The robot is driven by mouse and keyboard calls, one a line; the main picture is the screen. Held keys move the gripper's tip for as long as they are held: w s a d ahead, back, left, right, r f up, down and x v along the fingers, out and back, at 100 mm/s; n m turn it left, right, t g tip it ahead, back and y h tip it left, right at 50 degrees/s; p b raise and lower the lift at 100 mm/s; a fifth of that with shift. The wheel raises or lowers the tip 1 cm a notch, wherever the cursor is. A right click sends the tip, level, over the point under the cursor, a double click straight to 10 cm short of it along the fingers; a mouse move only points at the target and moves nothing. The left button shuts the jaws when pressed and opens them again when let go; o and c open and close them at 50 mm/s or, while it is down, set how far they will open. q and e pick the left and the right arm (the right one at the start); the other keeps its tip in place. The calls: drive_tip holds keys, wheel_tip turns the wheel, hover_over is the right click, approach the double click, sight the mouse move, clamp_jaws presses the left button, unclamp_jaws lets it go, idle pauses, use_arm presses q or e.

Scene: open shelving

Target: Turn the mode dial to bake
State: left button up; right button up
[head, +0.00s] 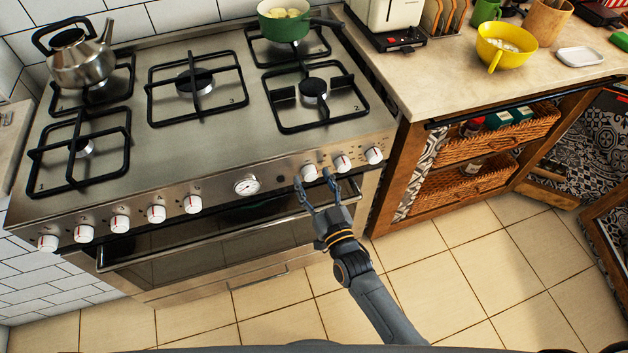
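The stove's front panel carries a row of white-and-steel dials. To the right of the round gauge (246,186) are three dials: a left one (309,173), a middle one (342,163) and a right one (374,155). Their markings are too small to read, so I cannot tell which is the mode dial. My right gripper (314,180) is open, its two fingers spread on either side of the left one of these three. I cannot tell whether they touch it. My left gripper is not in view.
The oven door handle (200,232) runs below the dials, close to my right gripper. A kettle (80,62) and a green pot (284,22) stand on the stove. A counter with a yellow bowl (505,46) is at the right. The tiled floor in front is clear.

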drive_tip(key=shift+s+d, duration=0.1)
drive_tip(key=shift+s, duration=0.05)
drive_tip(key=v, duration=1.1)
drive_tip(key=shift+s+d, duration=0.15)
drive_tip(key=shift+s, duration=0.15)
